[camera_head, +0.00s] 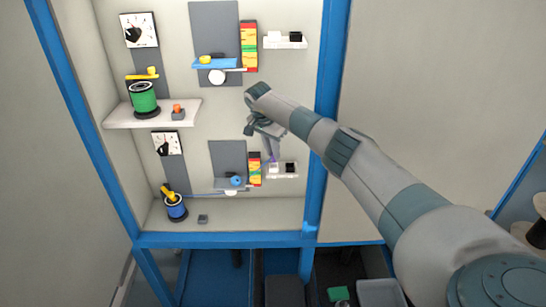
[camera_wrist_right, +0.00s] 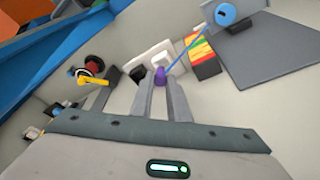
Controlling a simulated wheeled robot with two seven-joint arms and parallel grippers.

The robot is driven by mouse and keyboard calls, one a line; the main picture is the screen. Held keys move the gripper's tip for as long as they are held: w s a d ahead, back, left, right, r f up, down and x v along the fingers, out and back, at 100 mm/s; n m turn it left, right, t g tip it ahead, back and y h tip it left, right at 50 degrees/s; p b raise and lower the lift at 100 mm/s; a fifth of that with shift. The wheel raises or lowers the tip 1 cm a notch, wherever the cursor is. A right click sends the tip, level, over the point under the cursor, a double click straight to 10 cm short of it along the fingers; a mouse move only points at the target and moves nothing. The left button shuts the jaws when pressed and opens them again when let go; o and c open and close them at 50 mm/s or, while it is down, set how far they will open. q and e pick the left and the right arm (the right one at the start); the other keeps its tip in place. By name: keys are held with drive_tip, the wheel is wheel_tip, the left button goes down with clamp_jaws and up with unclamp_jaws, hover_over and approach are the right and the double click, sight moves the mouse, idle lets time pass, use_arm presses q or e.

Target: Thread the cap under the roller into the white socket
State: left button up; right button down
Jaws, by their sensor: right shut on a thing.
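My right gripper (camera_head: 270,156) reaches down to the lower shelf unit. In the right wrist view its two fingertips (camera_wrist_right: 160,82) are closed around a small purple cap (camera_wrist_right: 160,74). A thin blue cable runs from the cap to the blue roller (camera_wrist_right: 226,14), which in the head view (camera_head: 236,181) sits on the small lower ledge. The white socket (camera_wrist_right: 163,60) is just beyond the cap, very close to it; whether they touch I cannot tell. In the head view the white socket (camera_head: 274,169) stands beside a black one (camera_head: 290,167). My left gripper is not in view.
A striped red, yellow and green block (camera_head: 255,169) stands just left of the sockets. A blue spool (camera_head: 175,207) stands at lower left. Above are a green spool (camera_head: 143,97) on a white shelf (camera_head: 118,116) and a similar upper unit. Blue frame posts (camera_head: 328,70) border the panel.

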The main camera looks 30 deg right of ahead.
drive_tip(key=shift+w+d+f, duration=0.1)
drive_tip(key=shift+w+d, duration=0.1)
drive_tip(key=shift+w, duration=0.15)
wheel_tip(320, 180, down, 3)
drive_tip(key=b, duration=0.3)
drive_tip(key=shift+f, duration=0.15)
drive_tip(key=shift+f+b, duration=0.25)
drive_tip(key=shift+b, duration=0.2)
idle(0.5)
drive_tip(key=c, duration=1.6)
unclamp_jaws()
drive_tip(key=shift+r, duration=0.1)
